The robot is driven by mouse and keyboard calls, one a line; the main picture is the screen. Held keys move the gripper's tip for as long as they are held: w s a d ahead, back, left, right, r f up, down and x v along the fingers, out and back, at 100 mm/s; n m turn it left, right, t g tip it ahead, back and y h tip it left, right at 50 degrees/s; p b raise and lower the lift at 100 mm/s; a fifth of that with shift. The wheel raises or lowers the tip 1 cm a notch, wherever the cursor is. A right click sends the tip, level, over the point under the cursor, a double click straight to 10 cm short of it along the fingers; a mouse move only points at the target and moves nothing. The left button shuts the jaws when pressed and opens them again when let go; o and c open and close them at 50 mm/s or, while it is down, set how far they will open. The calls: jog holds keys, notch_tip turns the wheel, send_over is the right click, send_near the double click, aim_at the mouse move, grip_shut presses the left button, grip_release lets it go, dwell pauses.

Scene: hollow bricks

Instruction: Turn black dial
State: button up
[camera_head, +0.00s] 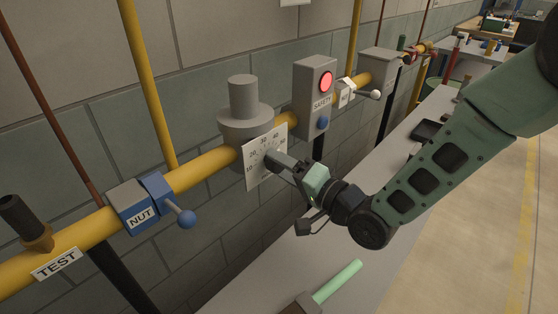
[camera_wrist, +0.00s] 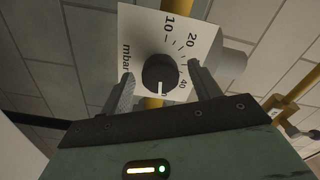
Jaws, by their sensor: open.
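The black dial (camera_wrist: 160,72) sits on a white scale plate (camera_wrist: 132,26) marked in mbar, with 10, 20 and 40 readable in the wrist view. Its white pointer mark faces the bottom of that view. The plate also shows in the head view (camera_head: 254,171), on the front of a grey regulator (camera_head: 244,125). My gripper (camera_wrist: 162,75) is open, with one finger on each side of the dial and a visible gap on both sides.
A yellow pipe (camera_head: 205,165) runs along the wall. A blue-handled NUT valve (camera_head: 140,205) is left of the regulator. A grey SAFETY box (camera_head: 313,90) with a red button stands close on its right. A grey bench (camera_head: 385,170) lies below, with a green-handled tool (camera_head: 338,281).

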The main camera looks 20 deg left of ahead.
jog(key=shift+x, duration=0.8)
jog(key=c, duration=1)
jog(key=shift+o, duration=0.2)
